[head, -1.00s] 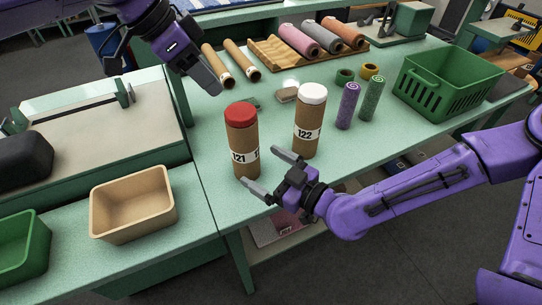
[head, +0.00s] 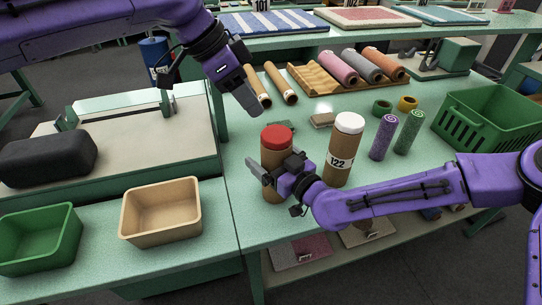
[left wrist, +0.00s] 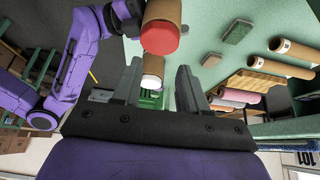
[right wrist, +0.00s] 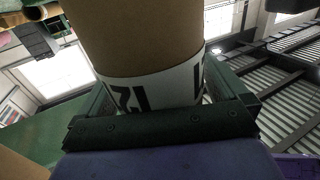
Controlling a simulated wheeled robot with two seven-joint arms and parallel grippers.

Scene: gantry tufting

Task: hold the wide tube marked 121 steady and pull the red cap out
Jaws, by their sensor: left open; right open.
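The wide brown tube marked 121 (head: 272,190) stands upright on the green table, with the red cap (head: 276,134) in its top. My right gripper (head: 274,172) is open around the tube's middle and hides its label in the head view. In the right wrist view the tube (right wrist: 140,35) and part of its label (right wrist: 150,92) fill the space between the fingers; contact cannot be told. My left gripper (head: 250,104) is open and empty, above and left of the cap. In the left wrist view the red cap (left wrist: 160,38) shows beyond the open fingers (left wrist: 160,85).
The white-capped tube 122 (head: 341,160) stands close on the right. Purple (head: 383,138) and green (head: 408,133) rolls and a green basket (head: 490,120) are farther right. Two thin brown tubes (head: 272,84) lie behind. A tan bin (head: 160,212) is at the left.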

